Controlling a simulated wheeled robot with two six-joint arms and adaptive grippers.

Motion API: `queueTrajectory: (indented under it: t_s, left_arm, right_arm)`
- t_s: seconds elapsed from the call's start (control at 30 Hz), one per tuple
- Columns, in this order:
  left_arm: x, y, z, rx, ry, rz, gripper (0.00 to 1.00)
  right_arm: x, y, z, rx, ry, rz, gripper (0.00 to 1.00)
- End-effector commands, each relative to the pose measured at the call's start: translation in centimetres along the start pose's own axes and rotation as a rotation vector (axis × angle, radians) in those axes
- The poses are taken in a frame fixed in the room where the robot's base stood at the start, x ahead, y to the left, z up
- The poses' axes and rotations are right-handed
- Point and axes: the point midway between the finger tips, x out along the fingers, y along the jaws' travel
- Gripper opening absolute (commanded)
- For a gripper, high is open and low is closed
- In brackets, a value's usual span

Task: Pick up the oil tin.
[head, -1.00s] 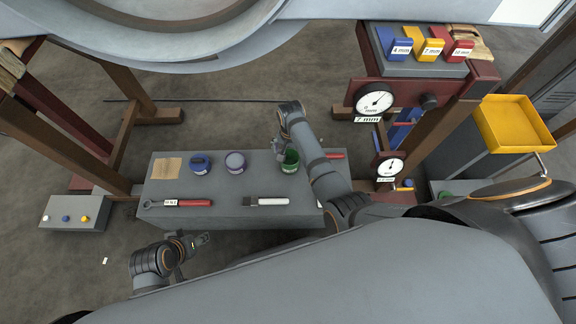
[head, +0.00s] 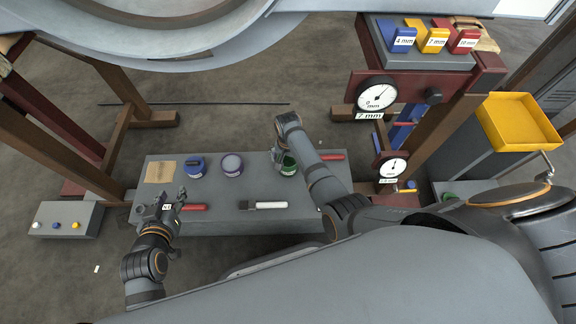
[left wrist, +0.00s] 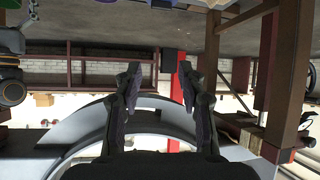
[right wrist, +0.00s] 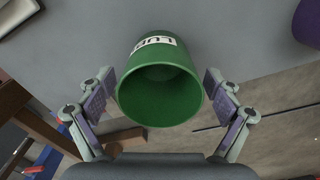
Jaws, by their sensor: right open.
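A green tin (head: 288,169) with a white label, partly readable as "LU", stands on the grey bench (head: 225,218); I take it as the oil tin. In the right wrist view the green tin (right wrist: 160,98) shows its open dark mouth. My right gripper (head: 279,157) is open, with one finger on each side of the tin and gaps visible between the fingers and its wall. My left gripper (head: 172,196) is open and empty over the bench's front left, partly hiding a red-handled wrench (head: 194,207). Its parted fingers (left wrist: 160,85) show in the left wrist view.
A blue tin (head: 195,168) and a purple-grey tin (head: 232,165) stand left of the green one. A brush (head: 264,205) lies at the front. A dial gauge frame (head: 420,88) stands right of the bench, and a large grey ring (head: 170,45) hangs above.

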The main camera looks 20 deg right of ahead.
Motion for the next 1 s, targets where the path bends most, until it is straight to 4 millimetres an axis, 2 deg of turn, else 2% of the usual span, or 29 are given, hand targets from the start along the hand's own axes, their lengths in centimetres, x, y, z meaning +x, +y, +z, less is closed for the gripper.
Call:
queueTrajectory:
  t_s: [0.3, 0.43, 0.57, 0.77, 1.0]
  left_arm:
    - [-0.3, -0.2, -7.9, 0.025, 0.302, -0.012, 0.4]
    - [-0.8, -0.2, -9.9, 0.032, 0.381, -0.014, 0.4]
    - [-1.1, -0.2, -10.7, 0.035, 0.411, -0.015, 0.4]
    - [-1.1, -0.2, -10.7, 0.035, 0.412, -0.015, 0.4]
    - [-1.1, -0.2, -10.7, 0.035, 0.411, -0.015, 0.4]
  right_arm:
    - [1.4, 0.0, 0.0, 0.0, 0.0, 0.0, 0.91]
    - [1.7, 0.0, 0.0, 0.0, 0.0, 0.0, 0.91]
    - [1.8, 0.0, 0.0, 0.0, 0.0, 0.0, 0.91]
    - [1.7, 0.0, 0.0, 0.001, 0.0, 0.0, 0.9]
    - [1.7, 0.0, 0.0, 0.0, 0.0, 0.0, 0.57]
